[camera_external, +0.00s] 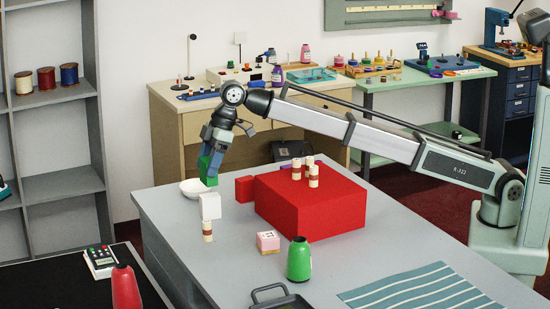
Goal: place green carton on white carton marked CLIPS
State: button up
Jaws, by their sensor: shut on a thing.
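My gripper (213,143) points down at the left end of my arm, shut on the green carton (210,170). The green carton looks slightly tilted and is held in the air. A small gap shows between the two cartons. I cannot read any CLIPS marking on the white carton, and I cannot tell whether the green carton is directly above it.
A white bowl (190,189) is close behind the green carton. A small red box (244,189) and a large red block (330,208) bearing several cylinders stand to the right. A pink box (268,242), a green vase (299,261) and a dark tray (268,292) are nearer the front.

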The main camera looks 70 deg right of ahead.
aim_at(205, 184)
jog(key=shift+f, duration=1.7)
jog(key=shift+f, duration=0.1)
jog(key=o, duration=1.1)
jog(key=v, duration=1.2)
